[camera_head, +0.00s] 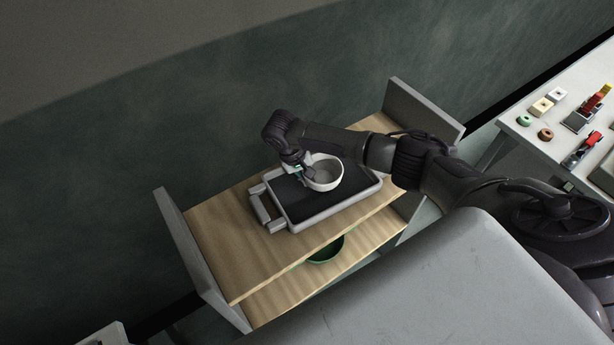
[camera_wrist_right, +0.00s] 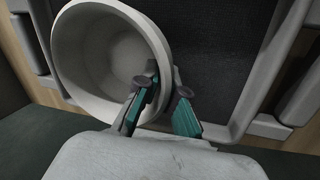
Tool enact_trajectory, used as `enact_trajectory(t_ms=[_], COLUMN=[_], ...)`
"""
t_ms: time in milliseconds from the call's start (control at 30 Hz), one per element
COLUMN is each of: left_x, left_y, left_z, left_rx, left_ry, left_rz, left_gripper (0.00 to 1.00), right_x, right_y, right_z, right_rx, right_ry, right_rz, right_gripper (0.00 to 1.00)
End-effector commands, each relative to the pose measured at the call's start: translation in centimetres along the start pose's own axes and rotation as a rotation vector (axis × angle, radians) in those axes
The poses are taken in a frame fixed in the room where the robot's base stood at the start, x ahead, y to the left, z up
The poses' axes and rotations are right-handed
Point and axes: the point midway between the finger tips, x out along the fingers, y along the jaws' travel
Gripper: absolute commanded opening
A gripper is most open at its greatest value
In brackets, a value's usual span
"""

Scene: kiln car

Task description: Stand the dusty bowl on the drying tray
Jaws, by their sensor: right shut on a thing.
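The dusty bowl, a pale grey-white bowl (camera_head: 325,174), is over the right half of the drying tray (camera_head: 335,212), a dark flat mat with a grey rim and side handles. It looks about upright, opening up; I cannot tell whether its base touches the mat. My right gripper (camera_head: 303,172) is shut on the bowl's rim at its left side in the head view. In the right wrist view the bowl (camera_wrist_right: 105,55) fills the upper left, with one finger inside its wall and the other outside (camera_wrist_right: 160,95). My left gripper is not in view.
The tray lies on the upper wooden shelf (camera_head: 225,225) between two grey end panels (camera_head: 185,235). A dark green bowl (camera_head: 326,250) sits on the lower shelf. A white table (camera_head: 545,150) with several small coloured pieces stands at the right. The shelf's left part is clear.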

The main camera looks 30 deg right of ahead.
Motion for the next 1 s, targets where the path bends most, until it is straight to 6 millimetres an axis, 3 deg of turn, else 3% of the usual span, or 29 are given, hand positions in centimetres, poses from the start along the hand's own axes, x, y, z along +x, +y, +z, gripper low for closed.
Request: enact_trajectory(t_ms=[1000], left_x=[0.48], left_y=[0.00], left_z=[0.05], left_rx=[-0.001], left_ry=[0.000], left_rz=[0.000], left_gripper=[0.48], right_x=[0.86], right_y=[-0.28], right_z=[-0.05], right_rx=[0.001], right_ry=[0.001], right_rz=[-0.001], right_gripper=[0.00])
